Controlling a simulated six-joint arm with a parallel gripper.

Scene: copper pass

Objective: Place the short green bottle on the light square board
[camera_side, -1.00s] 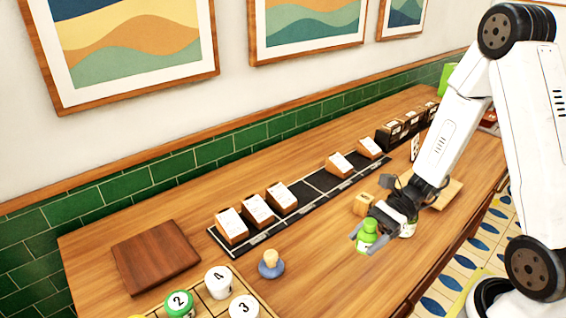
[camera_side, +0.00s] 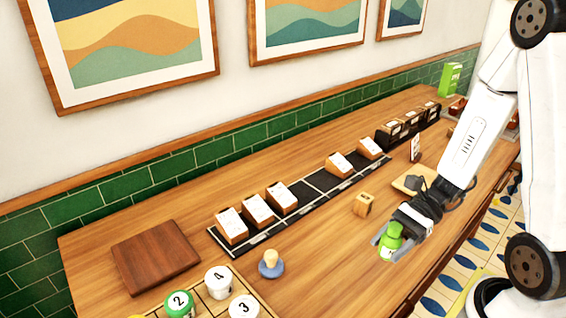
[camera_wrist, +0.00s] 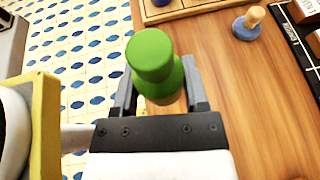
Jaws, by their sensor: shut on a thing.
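My gripper (camera_side: 388,246) is shut on the short green bottle (camera_side: 391,240) and holds it upright by its sides, near the table's front edge. In the wrist view the bottle (camera_wrist: 153,62) stands between the two fingers of my gripper (camera_wrist: 160,98), and its green cap faces the camera. The light square board (camera_side: 402,184) lies on the table behind my gripper, apart from the bottle. My wrist hides part of this board, and it is not seen in the wrist view.
A small wooden block (camera_side: 363,204) stands left of the light board. A card stand (camera_side: 415,147) is behind it. A dark square board (camera_side: 155,256), a blue-based wooden knob (camera_side: 271,264) and numbered round pieces in a tray (camera_side: 219,282) are at left. Bare table lies between.

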